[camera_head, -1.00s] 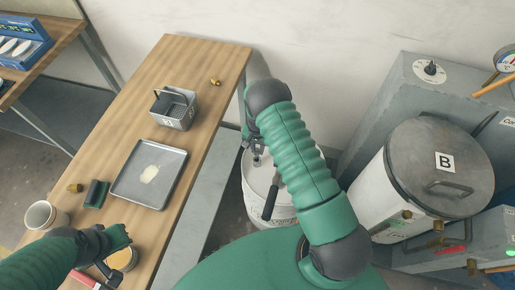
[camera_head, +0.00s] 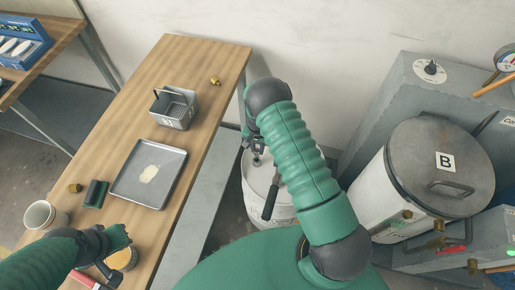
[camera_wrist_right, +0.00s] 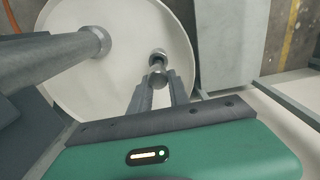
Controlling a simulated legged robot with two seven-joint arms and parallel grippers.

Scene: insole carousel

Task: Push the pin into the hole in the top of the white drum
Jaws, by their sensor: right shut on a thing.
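The white drum (camera_head: 253,201) stands on the floor beyond the right edge of the wooden table, partly hidden by my right arm. Its round top (camera_wrist_right: 65,75) fills much of the right wrist view. My right gripper (camera_head: 256,150) is over the drum's top. In the right wrist view, its fingers (camera_wrist_right: 159,84) are shut on a small metal pin (camera_wrist_right: 157,62), which points towards the drum's top. I cannot tell whether the pin's tip is in the hole; the hole is hidden. My left gripper (camera_head: 112,270) is low over the table's near end, its jaws unclear.
The table (camera_head: 208,60) holds a tray (camera_head: 178,185), a wire basket (camera_head: 174,122) and cups. A lidded white vessel marked B (camera_head: 445,190) stands at right.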

